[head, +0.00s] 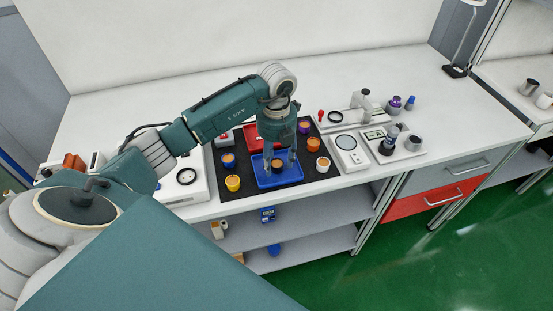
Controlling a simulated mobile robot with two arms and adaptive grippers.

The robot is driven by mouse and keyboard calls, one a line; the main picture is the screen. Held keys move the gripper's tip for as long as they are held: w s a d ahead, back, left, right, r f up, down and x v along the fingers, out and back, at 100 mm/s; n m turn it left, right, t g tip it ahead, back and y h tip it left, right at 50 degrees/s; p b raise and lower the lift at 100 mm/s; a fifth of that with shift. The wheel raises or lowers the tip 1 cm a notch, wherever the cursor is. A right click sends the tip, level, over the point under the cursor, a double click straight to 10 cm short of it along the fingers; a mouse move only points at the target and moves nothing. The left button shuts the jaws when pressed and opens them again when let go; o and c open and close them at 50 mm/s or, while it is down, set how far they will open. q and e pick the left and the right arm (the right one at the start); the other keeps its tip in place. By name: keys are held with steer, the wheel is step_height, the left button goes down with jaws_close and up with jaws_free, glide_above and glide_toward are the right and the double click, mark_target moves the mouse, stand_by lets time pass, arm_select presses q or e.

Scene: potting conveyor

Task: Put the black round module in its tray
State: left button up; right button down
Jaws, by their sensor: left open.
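A dark round module with an orange top (277,163) is in the blue tray (266,184) at the front middle of the black mat. My left gripper (281,161) points down over this tray, with its fingers open and low around or just beside the module. Whether the fingers touch it is too small to tell. A red tray (249,137) lies behind, partly hidden by my left gripper and arm. My right gripper is not in view.
Other round modules stand on the black mat (210,202): blue (228,160), yellow (233,183), orange (313,145), white (323,165) and purple (304,126). Devices stand on both sides, including a white gauge box (349,152). The worktop's back is clear.

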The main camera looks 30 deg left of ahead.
mark_target(276, 165)
arm_select(q)
steer(key=shift+r, duration=0.3)
steer(key=shift+w+r, duration=0.1)
steer(key=shift+r, duration=0.3)
step_height(276, 165, up, 11)
steer(key=b, duration=0.2)
steer(key=shift+s+f, duration=0.1)
steer(key=shift+s, duration=0.1)
